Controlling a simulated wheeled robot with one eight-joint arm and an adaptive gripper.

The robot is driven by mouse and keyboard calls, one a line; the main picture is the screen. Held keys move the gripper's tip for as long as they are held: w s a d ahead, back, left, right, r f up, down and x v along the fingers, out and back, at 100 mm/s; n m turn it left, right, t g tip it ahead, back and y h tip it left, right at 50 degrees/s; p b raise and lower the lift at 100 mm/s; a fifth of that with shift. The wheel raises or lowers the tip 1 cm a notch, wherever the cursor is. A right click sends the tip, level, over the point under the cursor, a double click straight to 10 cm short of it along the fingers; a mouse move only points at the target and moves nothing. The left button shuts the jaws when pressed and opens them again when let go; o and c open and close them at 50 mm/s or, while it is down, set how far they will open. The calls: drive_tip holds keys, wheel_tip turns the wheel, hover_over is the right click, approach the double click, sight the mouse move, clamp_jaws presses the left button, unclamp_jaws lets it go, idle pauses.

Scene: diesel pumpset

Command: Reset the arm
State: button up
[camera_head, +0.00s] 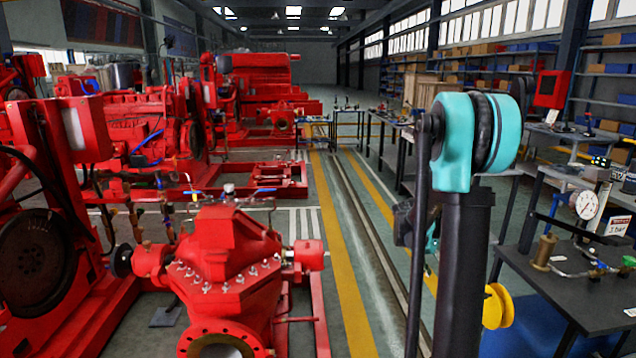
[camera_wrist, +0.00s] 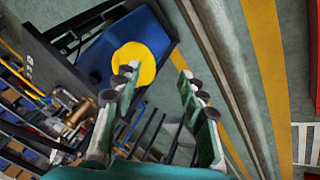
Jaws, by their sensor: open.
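My arm (camera_head: 465,215) stands upright at the right of centre in the head view, with a teal joint on top and dark links below. My gripper (camera_wrist: 160,75) shows in the wrist view with its two pale green fingers spread apart. Dark round joints show along the fingers. Nothing is between the fingers, and grey floor and table parts lie beyond them. In the head view the gripper is mostly hidden behind my arm or too small to make out.
A red pump (camera_head: 225,270) stands on the left with red machinery behind it. A black table (camera_head: 585,290) with a gauge (camera_head: 586,205) and brass fittings is at the right. A yellow disc (camera_head: 497,306) is beside my arm; it also shows in the wrist view (camera_wrist: 133,65). The yellow-lined aisle (camera_head: 345,270) is clear.

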drive_tip(key=s+a+n+t+y, duration=0.1)
drive_tip(key=s+a+n+y, duration=0.2)
drive_tip(key=s+a, duration=0.6)
drive_tip(key=s+a+f+n+t+y, duration=0.1)
drive_tip(key=s+a+n+t+y, duration=0.1)
drive_tip(key=s+a+n, duration=0.3)
drive_tip(key=s+a+y, duration=0.1)
drive_tip(key=s+a, duration=0.3)
drive_tip(key=s, duration=0.6)
drive_tip(key=shift+a+f+t, duration=0.25)
drive_tip(key=shift+a+t, duration=0.05)
drive_tip(key=shift+a, duration=0.05)
